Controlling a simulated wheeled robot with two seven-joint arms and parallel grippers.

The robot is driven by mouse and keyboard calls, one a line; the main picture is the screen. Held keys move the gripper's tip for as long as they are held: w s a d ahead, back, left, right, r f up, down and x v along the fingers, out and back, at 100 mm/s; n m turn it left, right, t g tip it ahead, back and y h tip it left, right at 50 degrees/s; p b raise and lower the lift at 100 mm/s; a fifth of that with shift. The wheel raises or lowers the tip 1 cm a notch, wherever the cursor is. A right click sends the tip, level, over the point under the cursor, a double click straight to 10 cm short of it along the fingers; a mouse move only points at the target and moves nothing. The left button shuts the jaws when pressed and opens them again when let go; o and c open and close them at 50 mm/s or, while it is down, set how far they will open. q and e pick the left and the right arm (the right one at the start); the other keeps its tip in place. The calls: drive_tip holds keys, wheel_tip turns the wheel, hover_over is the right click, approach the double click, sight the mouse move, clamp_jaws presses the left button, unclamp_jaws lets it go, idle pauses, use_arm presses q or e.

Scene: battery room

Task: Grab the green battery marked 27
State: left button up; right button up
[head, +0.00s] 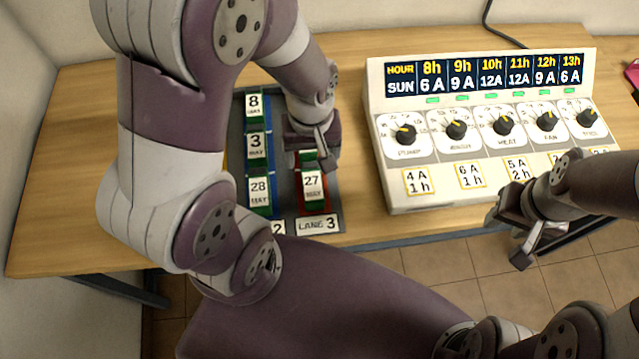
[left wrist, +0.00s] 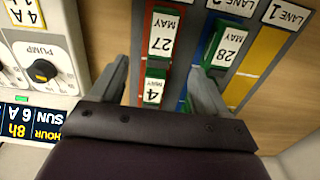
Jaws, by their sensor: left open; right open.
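The green battery marked 27 MAY (head: 313,187) stands at the front of the red lane 3 in the rack. It also shows in the left wrist view (left wrist: 161,36), with a battery marked 4 (left wrist: 153,91) behind it in the same lane. My left gripper (head: 308,160) is open above lane 3, at the back side of battery 27, and partly hides this lane in the head view. In the left wrist view its fingers (left wrist: 159,72) are spread to either side of lane 3, with nothing held. My right gripper (head: 512,238) is open and empty at the table's front right.
The blue lane 2 beside it holds batteries marked 28 (head: 260,190), 3 (head: 256,146) and 8 (head: 254,104). The yellow lane 1 (left wrist: 262,50) shows a bare floor. A control panel with knobs (head: 480,130) stands right of the rack. The wooden table (head: 70,170) is clear at left.

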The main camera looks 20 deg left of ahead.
sight(312, 181)
use_arm(q)
wheel_tip(312, 181, down, 7)
drive_tip(key=shift+w+d+r+b, duration=0.1)
drive_tip(key=shift+w+r+b, duration=0.05)
drive_tip(key=shift+b, duration=0.15)
wheel_tip(312, 181, down, 6)
drive_tip(key=shift+f, duration=0.1)
drive_tip(key=shift+s, duration=0.25)
drive_tip(key=c, duration=1.2)
clamp_jaws()
drive_tip(key=shift+w+r, duration=0.1)
drive_tip(key=shift+r, duration=0.1)
